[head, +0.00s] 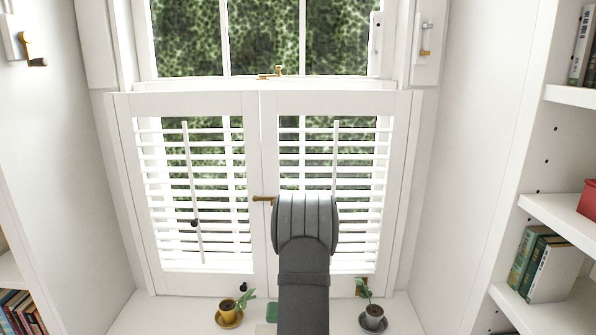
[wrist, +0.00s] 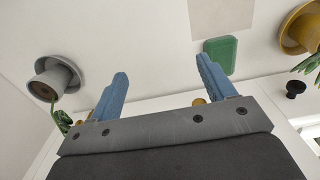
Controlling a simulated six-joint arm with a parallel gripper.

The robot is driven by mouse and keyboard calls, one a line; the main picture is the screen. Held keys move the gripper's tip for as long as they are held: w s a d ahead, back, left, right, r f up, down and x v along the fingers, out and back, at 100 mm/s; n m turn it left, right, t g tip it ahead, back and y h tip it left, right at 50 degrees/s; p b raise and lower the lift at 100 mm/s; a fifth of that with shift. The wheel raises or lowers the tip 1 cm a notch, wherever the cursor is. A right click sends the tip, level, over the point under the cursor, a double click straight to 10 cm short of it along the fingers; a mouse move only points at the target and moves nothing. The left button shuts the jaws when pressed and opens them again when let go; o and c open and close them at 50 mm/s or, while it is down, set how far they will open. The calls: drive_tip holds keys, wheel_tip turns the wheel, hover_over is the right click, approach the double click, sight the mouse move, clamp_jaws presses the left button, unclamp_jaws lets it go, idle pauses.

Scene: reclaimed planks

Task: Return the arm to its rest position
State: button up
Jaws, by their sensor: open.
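My gripper (wrist: 162,67) shows in the wrist view as two blue fingers, spread apart with nothing between them. They are over the white sill (wrist: 150,50). In the head view my grey arm (head: 305,255) rises from the bottom edge in front of the right shutter (head: 335,150). The fingers are hidden there. The left shutter (head: 192,190) stands beside the right one, and both look shut. A brass latch (head: 264,198) sits where they meet, just left of my arm.
A yellow potted plant (head: 229,315) and a grey potted plant (head: 373,318) stand on the sill either side of my arm. A green object (wrist: 221,54) lies between the pots. Bookshelves (head: 560,225) flank the window alcove on both sides.

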drive_tip(key=s+a+f, duration=0.1)
drive_tip(key=s+f, duration=0.1)
drive_tip(key=s, duration=0.5)
drive_tip(key=s+a+f, duration=0.1)
drive_tip(key=s+f, duration=0.1)
drive_tip(key=s, duration=0.5)
drive_tip(key=w+d+n, duration=0.3)
drive_tip(key=w+n, duration=0.3)
drive_tip(key=n, duration=0.2)
drive_tip(key=shift+w+r, duration=0.3)
drive_tip(key=shift+w, duration=0.1)
drive_tip(key=shift+n, duration=0.3)
drive_tip(key=s+a+m, duration=0.3)
drive_tip(key=s+m, duration=0.2)
drive_tip(key=m, duration=0.3)
drive_tip(key=shift+s+f+m, duration=0.15)
drive_tip(key=shift+s+m, duration=0.15)
drive_tip(key=shift+s, duration=0.05)
